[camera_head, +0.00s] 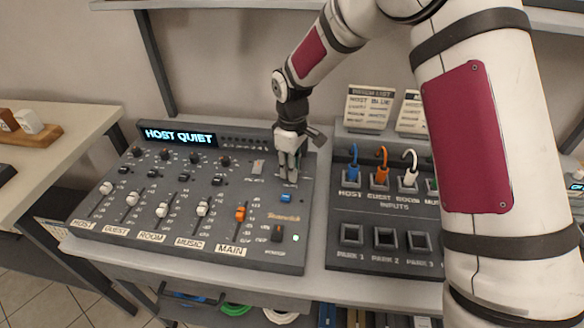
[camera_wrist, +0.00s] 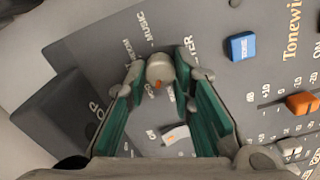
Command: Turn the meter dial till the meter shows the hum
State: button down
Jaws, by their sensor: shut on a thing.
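The mixing desk (camera_head: 150,235) has a lit display (camera_head: 180,135) at its back left that reads "HOST QUIET". My gripper (camera_head: 289,172) reaches down at the desk's back right and hides the meter dial in the head view. In the wrist view, the meter dial (camera_wrist: 160,68) is a round grey knob with a small orange mark, by the word "METER". My gripper (camera_wrist: 160,76) is shut on it, a fingertip on each side. Labels around the dial include "MUSIC" and "ROOM"; others are partly hidden by the fingers.
A blue button (camera_head: 286,198) and a pale switch (camera_head: 258,167) sit near the dial. Several faders, one orange (camera_head: 240,214), line the front. The inputs box (camera_head: 385,225) with blue, orange and white cables stands close on the right.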

jog(key=shift+m, duration=1.2)
jog(key=c, duration=1.4)
grip_release()
jog(key=shift+o, duration=0.2)
notch_tip(320, 180, up, 12)
